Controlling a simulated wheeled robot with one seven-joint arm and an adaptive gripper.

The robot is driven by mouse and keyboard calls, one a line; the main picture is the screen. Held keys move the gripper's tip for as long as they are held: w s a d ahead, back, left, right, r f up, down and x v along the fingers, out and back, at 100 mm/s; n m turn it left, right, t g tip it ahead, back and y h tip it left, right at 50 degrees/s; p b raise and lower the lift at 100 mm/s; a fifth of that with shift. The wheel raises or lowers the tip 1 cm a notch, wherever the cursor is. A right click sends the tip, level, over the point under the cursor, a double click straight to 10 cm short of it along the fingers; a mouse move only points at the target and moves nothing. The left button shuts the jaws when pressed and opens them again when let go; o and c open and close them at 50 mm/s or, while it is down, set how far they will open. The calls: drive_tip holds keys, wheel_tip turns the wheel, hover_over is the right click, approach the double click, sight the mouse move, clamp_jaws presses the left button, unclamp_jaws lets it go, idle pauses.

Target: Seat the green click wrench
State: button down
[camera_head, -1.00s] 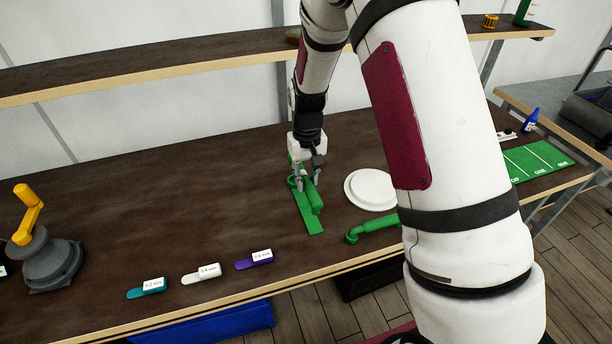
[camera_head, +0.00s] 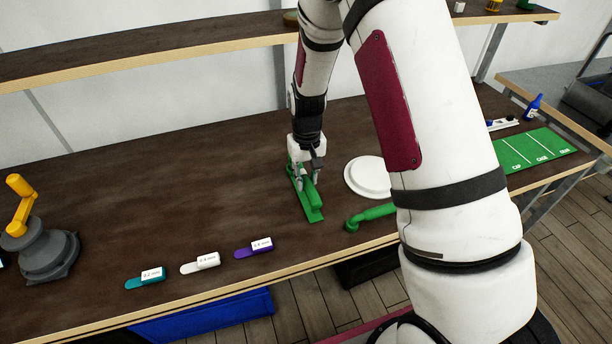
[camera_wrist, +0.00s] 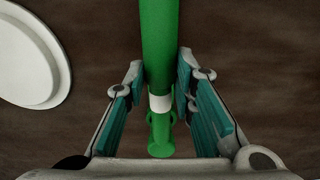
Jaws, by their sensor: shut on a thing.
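My gripper (camera_head: 308,180) is shut on a green wrench (camera_head: 312,193), low over the middle of the bench. The wrench lies along a flat green strip (camera_head: 317,218); I cannot tell whether it rests fully on it. In the wrist view the teal-padded fingers (camera_wrist: 160,100) stand on either side of the green wrench shaft (camera_wrist: 159,45), near its white band. The fingers hide part of the wrench in the head view. A second green tool (camera_head: 372,214) with a rounded end lies to the right, partly hidden by my arm.
A white round plate (camera_head: 367,177) lies right of the gripper. Teal, white and purple labelled tags (camera_head: 253,248) lie near the front edge. A grey stand with a yellow crank (camera_head: 38,240) is at left, a green marked mat (camera_head: 533,150) at right. The bench's left middle is clear.

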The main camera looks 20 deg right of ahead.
sight(306, 178)
drive_tip(key=shift+f, duration=0.25)
idle(0.4)
drive_tip(key=shift+f, duration=0.35)
drive_tip(key=shift+f+b, duration=0.3)
drive_tip(key=shift+f, duration=0.35)
drive_tip(key=c, duration=1.3)
unclamp_jaws()
wheel_tip(306, 178, up, 12)
